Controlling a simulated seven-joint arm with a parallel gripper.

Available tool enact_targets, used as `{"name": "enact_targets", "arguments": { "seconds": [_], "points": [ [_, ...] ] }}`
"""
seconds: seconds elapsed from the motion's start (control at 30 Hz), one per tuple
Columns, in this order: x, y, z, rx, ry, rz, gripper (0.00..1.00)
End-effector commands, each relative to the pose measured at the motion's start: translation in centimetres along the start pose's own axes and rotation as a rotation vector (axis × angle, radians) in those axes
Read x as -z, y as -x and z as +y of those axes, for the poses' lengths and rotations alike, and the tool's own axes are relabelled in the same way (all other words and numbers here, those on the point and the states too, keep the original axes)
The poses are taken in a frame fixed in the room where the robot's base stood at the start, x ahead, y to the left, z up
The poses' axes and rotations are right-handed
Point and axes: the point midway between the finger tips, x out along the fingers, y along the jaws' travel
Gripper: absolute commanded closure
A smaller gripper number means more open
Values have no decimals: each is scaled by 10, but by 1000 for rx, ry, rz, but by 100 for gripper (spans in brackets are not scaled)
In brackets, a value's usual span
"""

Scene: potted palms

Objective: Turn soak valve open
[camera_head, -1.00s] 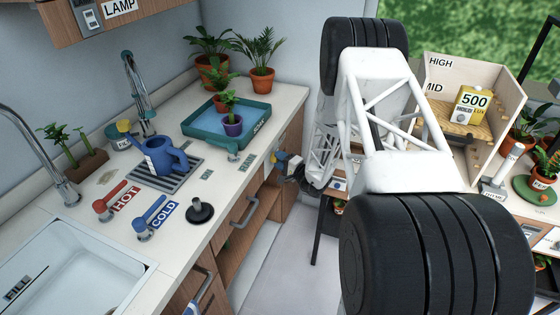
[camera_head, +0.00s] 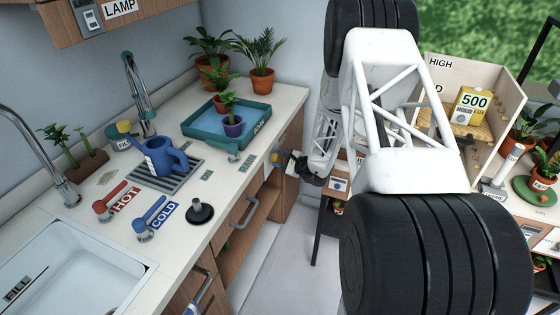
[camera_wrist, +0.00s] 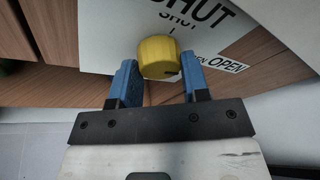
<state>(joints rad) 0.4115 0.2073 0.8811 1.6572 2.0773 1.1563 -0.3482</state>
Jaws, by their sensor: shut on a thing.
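The soak valve is a round yellow knob (camera_wrist: 158,58) on a white panel (camera_wrist: 105,35) with SHUT and OPEN lettering. A dark mark shows on the knob's lower right. My gripper (camera_wrist: 160,72) is shut on the knob, one blue finger on each side of it. In the head view my gripper (camera_head: 285,161) is at the cabinet end under the counter's front edge, below the soak tray (camera_head: 260,132). The knob is small there and mostly hidden by the fingers.
The counter (camera_head: 222,210) holds a blue watering can (camera_head: 160,155), red and blue tap levers, and a black stopper (camera_head: 200,209). Potted palms (camera_head: 262,80) stand at the back. A wooden shelf box (camera_head: 510,100) stands right of my arm. Open floor lies below the counter.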

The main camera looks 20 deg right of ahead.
Motion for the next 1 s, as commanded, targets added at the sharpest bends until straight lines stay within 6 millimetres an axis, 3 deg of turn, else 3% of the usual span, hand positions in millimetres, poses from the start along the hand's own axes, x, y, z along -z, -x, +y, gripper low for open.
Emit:
{"name": "enact_targets", "arguments": {
  "seconds": [0.7, 0.73, 0.9, 1.0],
  "points": [
    [0, 0, -1, -33, -106, 5, 81],
    [0, 0, -1, -33, -106, 5, 56],
    [0, 0, -1, -33, -105, 5, 32],
    [0, 0, -1, -33, -105, 5, 32]
  ]
}}
